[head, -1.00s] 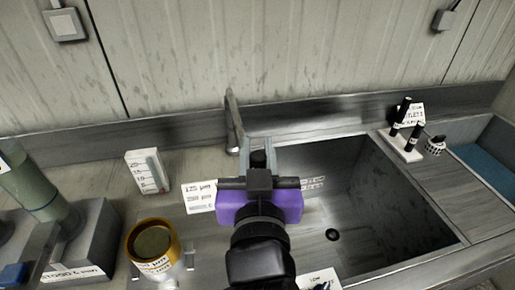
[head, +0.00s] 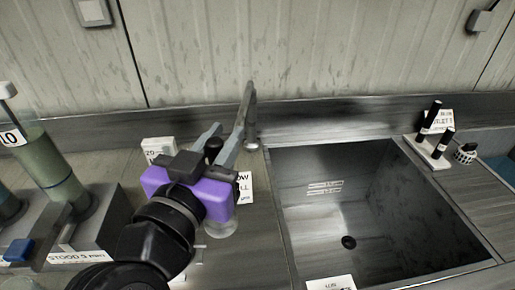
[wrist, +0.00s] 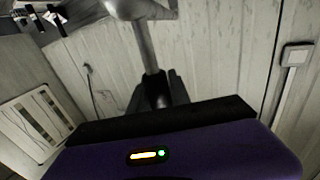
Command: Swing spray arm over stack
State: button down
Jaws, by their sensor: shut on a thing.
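The spray arm (head: 238,125) is a grey metal bar on a post at the back edge of the sink, by the wall. It points forward and left from the post, over the worktop left of the sink. My purple and black gripper (head: 212,150) is shut on it near a dark knob at its free end. The wrist view shows the dark fingers (wrist: 158,92) on either side of the metal arm (wrist: 148,45). The gold-rimmed stack stands hidden behind my gripper. A clear round piece (head: 222,228) shows just below the gripper; I cannot tell whether it belongs to the stack.
The empty sink (head: 380,215) lies to the right. A tall tube (head: 40,155) and grey blocks (head: 100,220) stand at the left. A white card (head: 158,146) is behind my gripper. Black bottles (head: 436,135) stand on a holder at the back right.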

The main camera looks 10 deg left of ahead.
jog(key=w+a+b, duration=0.1)
jog(key=a+b, duration=0.3)
jog(key=a, duration=0.9)
jog(key=shift+w+a+m+h+b, duration=0.15)
jog(key=shift+a+m+h+b, duration=0.15)
jog(key=shift+a+h, duration=0.1)
jog(key=c, duration=1.2)
grip_release()
jog(key=shift+d, duration=0.1)
jog(key=s+a+b, duration=0.1)
jog(key=s, duration=0.6)
jog(key=shift+s+a+b, duration=0.25)
jog(key=shift+s+b, duration=0.05)
